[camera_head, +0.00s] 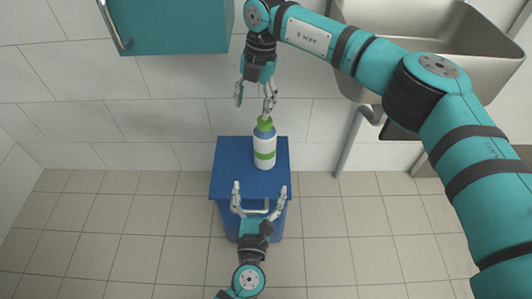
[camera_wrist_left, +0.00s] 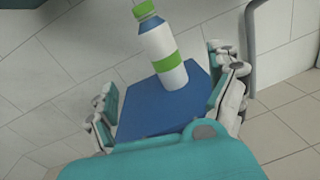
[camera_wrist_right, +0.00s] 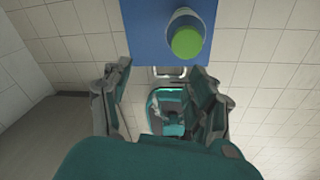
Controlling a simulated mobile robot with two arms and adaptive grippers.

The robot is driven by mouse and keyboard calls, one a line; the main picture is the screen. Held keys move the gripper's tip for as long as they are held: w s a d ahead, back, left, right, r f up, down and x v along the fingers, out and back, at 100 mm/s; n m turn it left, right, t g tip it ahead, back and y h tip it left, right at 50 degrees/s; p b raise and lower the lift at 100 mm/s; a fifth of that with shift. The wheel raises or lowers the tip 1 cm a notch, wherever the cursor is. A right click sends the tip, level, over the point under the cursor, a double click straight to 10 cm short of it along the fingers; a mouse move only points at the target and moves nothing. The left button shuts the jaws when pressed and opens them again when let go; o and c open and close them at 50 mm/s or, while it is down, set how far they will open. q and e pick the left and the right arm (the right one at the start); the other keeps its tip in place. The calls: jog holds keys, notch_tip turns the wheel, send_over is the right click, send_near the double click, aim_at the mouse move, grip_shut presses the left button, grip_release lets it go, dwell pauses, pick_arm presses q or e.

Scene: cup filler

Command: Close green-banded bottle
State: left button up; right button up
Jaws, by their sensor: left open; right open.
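The green-banded bottle (camera_head: 264,150) stands upright on the blue stand (camera_head: 230,180). It is white with a blue shoulder and a green band, and a green cap (camera_head: 265,122) is at its top. The bottle also shows in the left wrist view (camera_wrist_left: 161,48), and its green cap fills the top in the right wrist view (camera_wrist_right: 187,42). My left gripper (camera_head: 260,188) is open and empty, low in front of the bottle. My right gripper (camera_head: 254,98) is open and points down above the cap. I cannot tell whether the cap is fully seated.
A teal cabinet (camera_head: 170,25) with a metal handle hangs at the upper left. A metal sink (camera_head: 430,30) is on the upper right, partly behind my right arm. The tiled floor (camera_head: 110,230) is clear left of the stand.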

aim_at(265, 137)
jog(key=d, duration=0.1)
jog(key=w+d+r+h, duration=0.1)
jog(key=d, duration=0.1)
jog(key=shift+w+r+t+h, duration=0.2)
jog(key=shift+r+t+h, duration=0.1)
jog(key=shift+t, duration=0.1)
pick_arm(q)
jog(key=shift+w+r+n, duration=0.15)
jog(key=shift+r+n, duration=0.25)
jog(key=shift+n, duration=0.4)
jog(key=shift+w, duration=0.15)
pick_arm(e)
jog(key=shift+a, duration=0.1)
pick_arm(q)
jog(key=w, duration=0.5)
jog(key=w+d, duration=0.1)
jog(key=w, duration=1.1)
jog(key=shift+d, duration=0.25)
